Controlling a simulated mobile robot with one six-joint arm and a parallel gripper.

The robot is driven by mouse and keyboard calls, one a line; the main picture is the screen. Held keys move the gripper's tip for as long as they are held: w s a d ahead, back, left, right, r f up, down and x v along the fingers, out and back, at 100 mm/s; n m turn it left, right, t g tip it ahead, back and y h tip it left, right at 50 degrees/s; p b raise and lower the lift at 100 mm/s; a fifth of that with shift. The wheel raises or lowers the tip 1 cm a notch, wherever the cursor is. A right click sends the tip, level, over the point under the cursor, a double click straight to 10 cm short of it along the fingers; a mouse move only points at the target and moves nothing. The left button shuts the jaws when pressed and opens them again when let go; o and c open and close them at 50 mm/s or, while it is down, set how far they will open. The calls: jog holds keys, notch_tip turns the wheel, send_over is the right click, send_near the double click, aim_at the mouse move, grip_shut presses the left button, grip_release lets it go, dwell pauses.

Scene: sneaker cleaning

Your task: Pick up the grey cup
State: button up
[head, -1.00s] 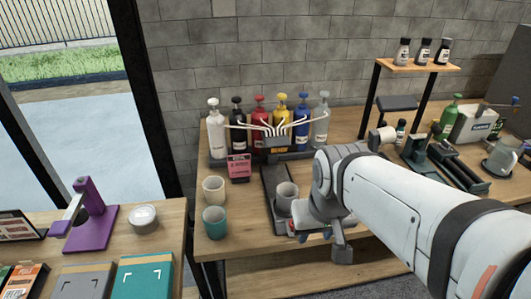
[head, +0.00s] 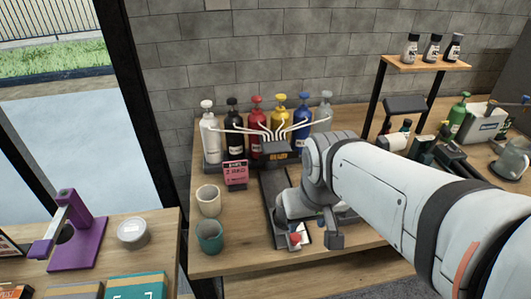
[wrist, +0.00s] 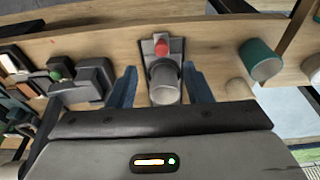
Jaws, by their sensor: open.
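The grey cup (wrist: 163,88) stands on a dark dispenser tray in the wrist view, with a red button (wrist: 162,47) beyond it. My gripper (wrist: 161,73) is open, and its two blue fingers show on either side of the cup in the picture. I cannot tell whether the fingers are level with the cup or still short of it. In the head view my arm's end hides the cup; the dark tray (head: 271,186) still shows beside it.
A teal cup (head: 209,236) and a cream cup (head: 208,200) stand left of the tray. Several pump bottles stand behind a dispenser (head: 277,150) at the back. A pink sign (head: 235,173) is near them. A purple stand (head: 77,232) is on the left table.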

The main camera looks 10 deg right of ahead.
jog(key=shift+o, duration=1.4)
jog(key=w+n, duration=0.1)
jog(key=n, duration=0.1)
jog(key=shift+w+r+n, duration=0.1)
jog(key=shift+w+n, duration=0.05)
jog(key=shift+n, duration=0.15)
jog(key=o, duration=0.5)
jog(key=w+n, duration=0.1)
jog(key=n, duration=0.2)
jog(key=w+n+g+p, duration=0.1)
jog(key=w+n, duration=0.1)
jog(key=n, duration=0.1)
jog(key=w+n, duration=0.2)
jog(key=n, duration=0.2)
jog(key=shift+w+f, duration=0.2)
jog(key=shift+f, duration=0.2)
jog(key=shift+w+a+f+n+g+p, duration=0.1)
jog(key=shift+w+f+n+g+p, duration=0.25)
jog(key=shift+w+f+n, duration=1.3)
jog(key=shift+w+d+f+n+g+p, duration=0.15)
jog(key=shift+w+f+n+p, duration=0.4)
jog(key=shift+f+n, duration=2.1)
jog(key=shift+w+a+f+n+g+p, duration=0.25)
jog(key=shift+w+f+n, duration=1.1)
jog(key=shift+n, duration=1.55)
